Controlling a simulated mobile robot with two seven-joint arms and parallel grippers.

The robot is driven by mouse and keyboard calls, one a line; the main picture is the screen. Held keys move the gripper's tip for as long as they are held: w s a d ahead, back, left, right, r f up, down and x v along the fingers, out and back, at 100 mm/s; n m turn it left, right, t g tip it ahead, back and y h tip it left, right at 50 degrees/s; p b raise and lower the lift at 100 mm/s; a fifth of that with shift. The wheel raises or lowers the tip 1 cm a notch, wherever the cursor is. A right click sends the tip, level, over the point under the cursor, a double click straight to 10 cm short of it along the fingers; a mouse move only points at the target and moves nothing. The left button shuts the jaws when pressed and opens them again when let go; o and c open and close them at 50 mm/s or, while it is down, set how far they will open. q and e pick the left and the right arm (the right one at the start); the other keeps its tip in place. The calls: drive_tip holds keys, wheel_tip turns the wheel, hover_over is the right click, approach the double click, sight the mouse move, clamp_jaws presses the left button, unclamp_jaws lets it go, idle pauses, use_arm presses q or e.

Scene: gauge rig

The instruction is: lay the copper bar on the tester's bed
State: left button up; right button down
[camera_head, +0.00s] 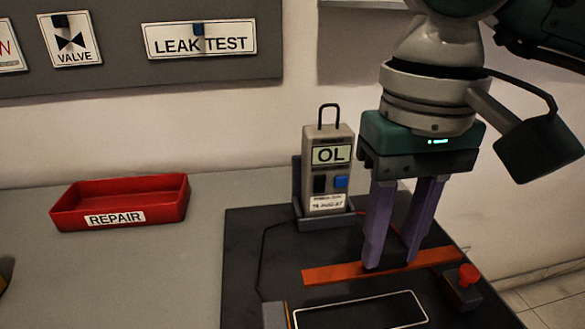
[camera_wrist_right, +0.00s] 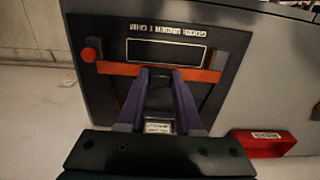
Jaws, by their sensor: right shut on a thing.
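The copper bar (camera_head: 335,272) is a long flat orange-brown strip. It lies crosswise between the fingers of my right gripper (camera_head: 391,262), which is shut on it near its middle. In the right wrist view the bar (camera_wrist_right: 205,75) runs left to right across the fingertips (camera_wrist_right: 160,73). The tester is a black board (camera_head: 240,245) with a white-outlined rectangle (camera_head: 360,311), which seems to be its bed. The bar is on the meter's side of this rectangle. I cannot tell whether it touches the board. My left gripper is not in view.
A grey meter (camera_head: 327,165) reading "OL" stands at the board's back, close left of my right gripper. A red knob (camera_head: 468,274) sits on a block by the bar's right end. A red "REPAIR" tray (camera_head: 120,205) stands left. The grey table (camera_head: 130,275) is clear before it.

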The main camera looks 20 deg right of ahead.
sight(384, 272)
drive_tip(key=shift+f+b, duration=0.4)
drive_tip(key=shift+f, duration=0.3)
drive_tip(key=shift+f+b, duration=0.85)
drive_tip(key=shift+f, duration=0.65)
drive_tip(key=shift+f+b, duration=0.2)
drive_tip(key=shift+b, duration=0.3)
drive_tip(key=shift+f+b, duration=0.5)
drive_tip(key=shift+f+b, duration=1.35)
drive_tip(key=shift+b, duration=0.15)
drive_tip(key=shift+f, duration=0.1)
